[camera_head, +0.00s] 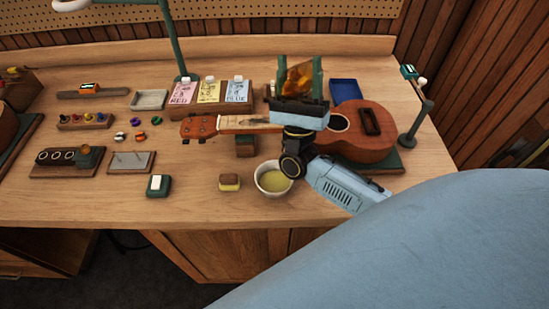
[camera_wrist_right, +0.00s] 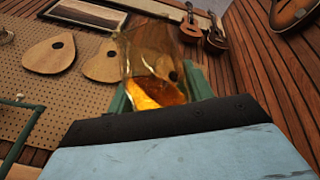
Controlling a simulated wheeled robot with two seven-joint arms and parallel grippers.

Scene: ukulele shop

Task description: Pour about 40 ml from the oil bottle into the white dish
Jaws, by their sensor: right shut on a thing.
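The oil bottle (camera_head: 298,79) is clear with amber oil in it. My right gripper (camera_head: 297,80) is shut on it, with green fingers on both sides, above the ukulele's neck. In the right wrist view the bottle (camera_wrist_right: 150,60) stands between the fingers (camera_wrist_right: 160,88), with the amber oil low in it. Its mouth is not clear, and I cannot tell its exact tilt. The white dish (camera_head: 259,186) stands near the table's front edge, below and a little left of the bottle. Yellowish liquid shows inside the dish. My left gripper is not in view.
A ukulele (camera_head: 362,146) lies behind my right forearm. A sponge-like block (camera_head: 230,182) sits just left of the dish. A blue tray (camera_head: 345,91) and a small post (camera_head: 414,124) are at right. Bare table lies front left.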

